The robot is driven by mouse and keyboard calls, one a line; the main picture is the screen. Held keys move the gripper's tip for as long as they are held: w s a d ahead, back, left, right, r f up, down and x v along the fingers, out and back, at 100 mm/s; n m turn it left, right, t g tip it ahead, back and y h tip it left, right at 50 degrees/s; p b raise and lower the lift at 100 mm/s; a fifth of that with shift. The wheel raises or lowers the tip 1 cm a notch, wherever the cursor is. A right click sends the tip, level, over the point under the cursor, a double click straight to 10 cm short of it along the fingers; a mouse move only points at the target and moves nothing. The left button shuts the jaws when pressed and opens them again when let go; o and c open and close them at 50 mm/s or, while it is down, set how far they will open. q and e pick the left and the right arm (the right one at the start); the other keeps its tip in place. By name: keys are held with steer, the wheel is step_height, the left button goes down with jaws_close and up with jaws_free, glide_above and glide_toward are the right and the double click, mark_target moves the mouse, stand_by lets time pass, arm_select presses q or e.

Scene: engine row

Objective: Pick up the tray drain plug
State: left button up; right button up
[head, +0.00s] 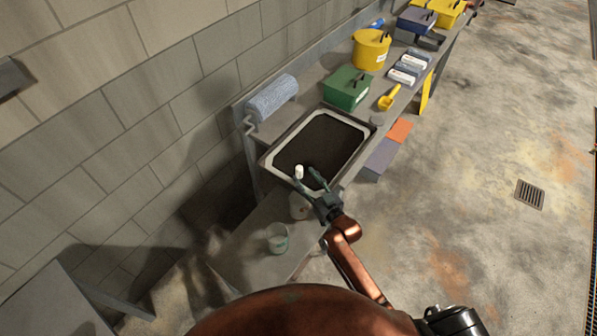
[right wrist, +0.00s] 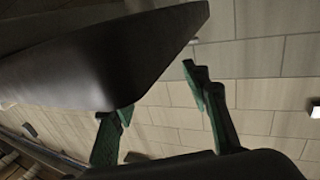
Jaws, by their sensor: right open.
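A small white cylindrical piece (head: 299,171), which may be the drain plug, shows at the near edge of the tray's dark interior. The shallow tray (head: 270,160) has a pale rim and stands on the bench against the wall. My right gripper (head: 305,177) is open over the near side of the tray. Its left fingertip overlaps the white piece in the head view; I cannot tell whether they touch. In the right wrist view its green fingers (right wrist: 160,115) are apart, with nothing seen between them. My left gripper is not in view.
A blue-grey roll (head: 272,97) lies behind the tray.

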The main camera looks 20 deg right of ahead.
mark_target(301, 171)
steer(key=x, duration=0.4)
steer(key=shift+w+a, duration=0.15)
steer(key=shift+w, duration=0.55)
steer(key=c, duration=1.1)
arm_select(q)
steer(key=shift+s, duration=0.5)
arm_select(e)
jaws_close()
